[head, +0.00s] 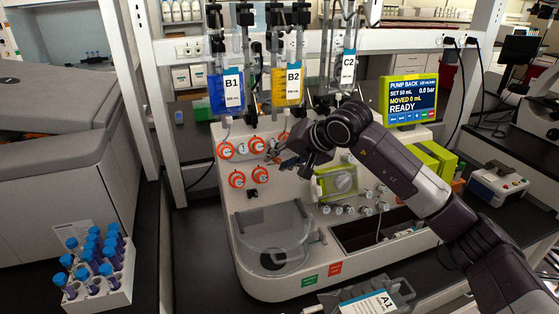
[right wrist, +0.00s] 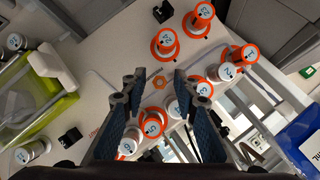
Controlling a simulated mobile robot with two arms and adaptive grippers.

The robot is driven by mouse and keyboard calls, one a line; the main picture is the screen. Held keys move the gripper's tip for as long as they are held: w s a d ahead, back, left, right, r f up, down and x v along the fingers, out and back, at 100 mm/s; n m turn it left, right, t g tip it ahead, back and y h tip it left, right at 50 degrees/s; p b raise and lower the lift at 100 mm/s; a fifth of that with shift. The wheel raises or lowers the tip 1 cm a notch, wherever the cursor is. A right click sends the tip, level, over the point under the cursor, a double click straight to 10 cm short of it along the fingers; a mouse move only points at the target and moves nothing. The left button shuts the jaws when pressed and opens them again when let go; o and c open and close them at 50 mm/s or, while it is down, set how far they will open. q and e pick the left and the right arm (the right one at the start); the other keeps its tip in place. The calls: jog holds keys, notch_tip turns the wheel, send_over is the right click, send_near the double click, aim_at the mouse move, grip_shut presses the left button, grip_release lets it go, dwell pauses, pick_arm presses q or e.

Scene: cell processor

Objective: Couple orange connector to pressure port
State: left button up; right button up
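Several round orange-ringed connectors (head: 236,179) sit on the white front panel of the cell processor, left of my right gripper (head: 274,153). In the right wrist view, the same kind of orange connector (right wrist: 166,42) stands beyond the fingertips. My right gripper also shows in the right wrist view (right wrist: 162,86); its two fingers are apart with nothing gripped. White-capped and orange connectors (right wrist: 152,126) lie behind, between the fingers. I cannot tell which fitting is the pressure port. My left gripper is not in view.
Bags B1 (head: 226,92), B2 (head: 287,86) and C2 hang above the panel. A green-framed pump screen (head: 408,101) reads "READY". A clear round bowl (head: 272,236) sits below the connectors. A rack of blue-capped tubes (head: 103,292) stands at lower left.

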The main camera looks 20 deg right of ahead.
jog(key=v, duration=1.2)
jog(key=shift+a, duration=0.1)
dwell(0.5)
